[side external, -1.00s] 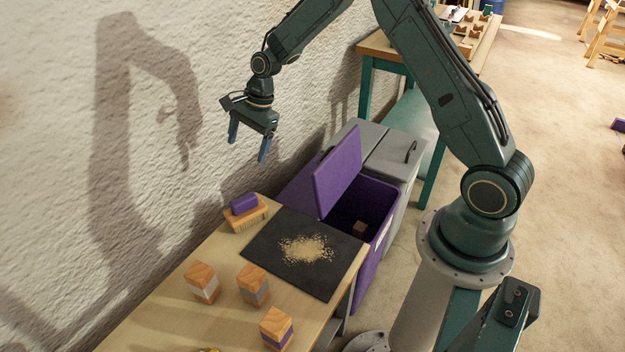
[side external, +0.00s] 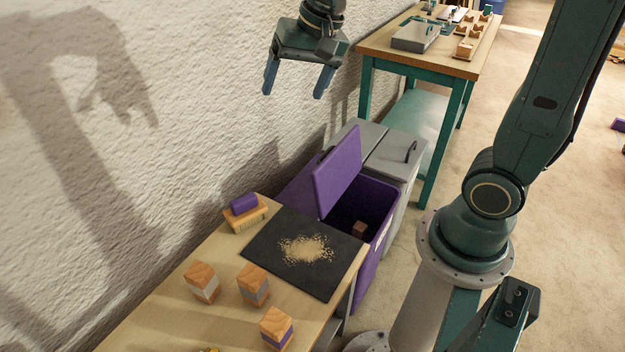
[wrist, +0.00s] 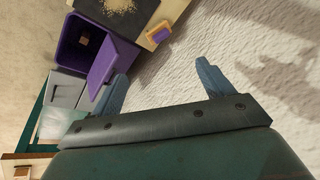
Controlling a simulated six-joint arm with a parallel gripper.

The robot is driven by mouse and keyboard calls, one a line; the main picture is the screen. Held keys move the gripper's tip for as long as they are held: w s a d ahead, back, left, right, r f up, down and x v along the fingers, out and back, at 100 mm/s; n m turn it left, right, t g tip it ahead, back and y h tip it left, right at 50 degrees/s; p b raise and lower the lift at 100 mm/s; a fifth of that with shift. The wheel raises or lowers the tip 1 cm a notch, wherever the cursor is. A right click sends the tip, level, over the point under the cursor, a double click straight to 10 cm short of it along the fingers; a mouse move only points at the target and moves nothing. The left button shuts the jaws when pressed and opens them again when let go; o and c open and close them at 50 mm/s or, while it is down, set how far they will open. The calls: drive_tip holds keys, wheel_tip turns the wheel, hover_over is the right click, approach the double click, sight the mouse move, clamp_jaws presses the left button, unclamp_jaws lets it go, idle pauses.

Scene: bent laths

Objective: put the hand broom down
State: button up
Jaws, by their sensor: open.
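The hand broom (side external: 245,211) has a purple grip on a wooden block with pale bristles. It stands on the wooden table near the wall, bristles down, beside the dark mat's far left corner. It also shows in the wrist view (wrist: 158,32), near the table's edge. My gripper (side external: 296,92) is open and empty, high above the bins and well clear of the broom. In the wrist view its two blue fingers (wrist: 160,82) are spread with nothing between them.
A dark mat (side external: 325,283) holds a pile of pale shavings (side external: 305,249). Several wooden blocks (side external: 253,286) stand on the table (side external: 190,325). A purple bin (side external: 375,215) with its lid raised holds a brown block (side external: 360,229). A grey bin (side external: 398,160) and a workbench (side external: 455,62) stand behind.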

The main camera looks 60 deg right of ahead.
drive_tip(key=s+r+n+t+h, duration=0.1)
drive_tip(key=s+n, duration=0.6)
drive_tip(key=s, duration=1)
drive_tip(key=shift+s+r+n+t, duration=0.3)
drive_tip(key=shift+s+r+n, duration=0.1)
drive_tip(key=shift+r, duration=0.1)
drive_tip(key=shift+o, duration=0.4)
drive_tip(key=shift+w, duration=0.15)
